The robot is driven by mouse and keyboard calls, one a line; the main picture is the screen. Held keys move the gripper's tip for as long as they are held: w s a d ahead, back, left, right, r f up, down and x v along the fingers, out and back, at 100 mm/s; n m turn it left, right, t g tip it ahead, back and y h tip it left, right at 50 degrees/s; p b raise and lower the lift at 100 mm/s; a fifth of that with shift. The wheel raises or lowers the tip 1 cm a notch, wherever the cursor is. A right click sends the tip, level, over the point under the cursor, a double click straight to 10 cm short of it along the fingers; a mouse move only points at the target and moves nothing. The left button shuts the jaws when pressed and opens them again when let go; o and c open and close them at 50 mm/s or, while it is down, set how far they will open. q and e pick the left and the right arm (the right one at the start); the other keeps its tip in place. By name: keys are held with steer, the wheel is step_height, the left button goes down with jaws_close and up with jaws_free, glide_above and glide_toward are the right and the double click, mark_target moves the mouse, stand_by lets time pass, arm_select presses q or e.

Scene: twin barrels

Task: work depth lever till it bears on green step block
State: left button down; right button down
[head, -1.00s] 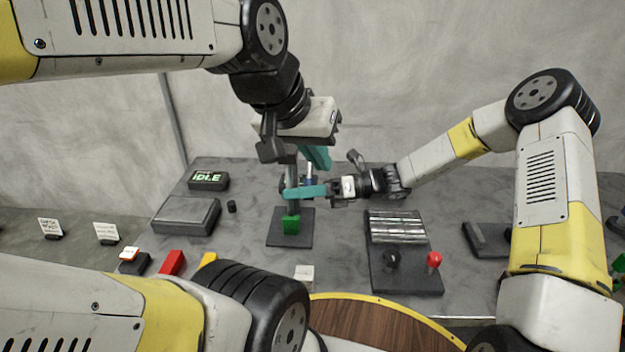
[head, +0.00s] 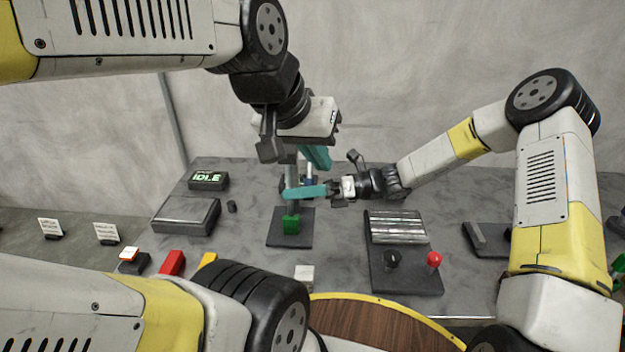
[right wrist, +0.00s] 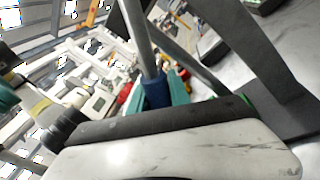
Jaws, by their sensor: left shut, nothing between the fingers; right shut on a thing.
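The green step block (head: 291,224) sits on a dark base plate (head: 275,240) in the middle of the table. A grey post (head: 291,170) rises behind it. My right gripper (head: 288,193) reaches in from the right, its teal fingers just above and behind the block. In the right wrist view its fingers are shut on the depth lever's blue grip (right wrist: 155,92), at the end of a metal rod. My left gripper (head: 318,158) is shut and empty, hanging above the right one. The fingers hide much of the lever, and I cannot tell whether anything bears on the block.
A grey tray box (head: 185,215) and an IDLE display (head: 208,180) stand to the left. A panel (head: 405,280) with a red knob (head: 434,259) and a black knob stands to the right. Red and yellow blocks and a white cube (head: 305,275) lie in front.

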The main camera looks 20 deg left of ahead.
steer(key=shift+w+f+n, duration=0.35)
steer(key=shift+n, duration=0.15)
steer(key=c, duration=1.2)
jaws_free()
steer(key=shift+r, duration=0.1)
